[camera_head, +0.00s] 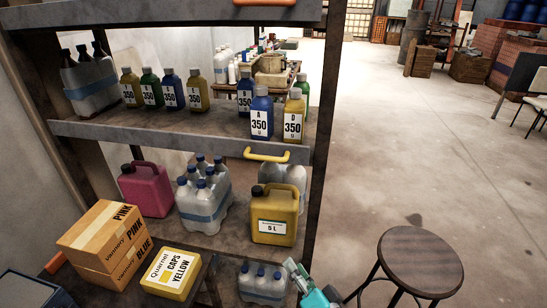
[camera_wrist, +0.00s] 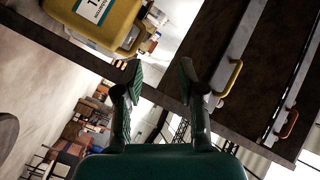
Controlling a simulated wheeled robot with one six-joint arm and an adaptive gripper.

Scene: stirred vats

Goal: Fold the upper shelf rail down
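A grey rail with a yellow handle (camera_head: 267,155) runs along the front of the middle shelf (camera_head: 180,137). A higher grey rail (camera_head: 160,14) with an orange handle (camera_head: 265,2) crosses the top edge of the head view. Both handles show in the wrist view, yellow (camera_wrist: 230,78) and orange (camera_wrist: 289,124). I cannot tell for sure which rail is the upper one. My gripper (camera_head: 298,276) is low, in front of the rack's right post and below the yellow handle. In the wrist view my gripper (camera_wrist: 160,70) is open and empty, its fingers apart from both handles.
Several labelled bottles (camera_head: 262,118) stand behind the middle rail. A yellow jug (camera_head: 275,215), a pink jug (camera_head: 146,190) and wrapped bottles (camera_head: 204,200) stand below. Boxes (camera_head: 105,243) are at lower left. A round stool (camera_head: 420,262) stands right; the floor beyond is open.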

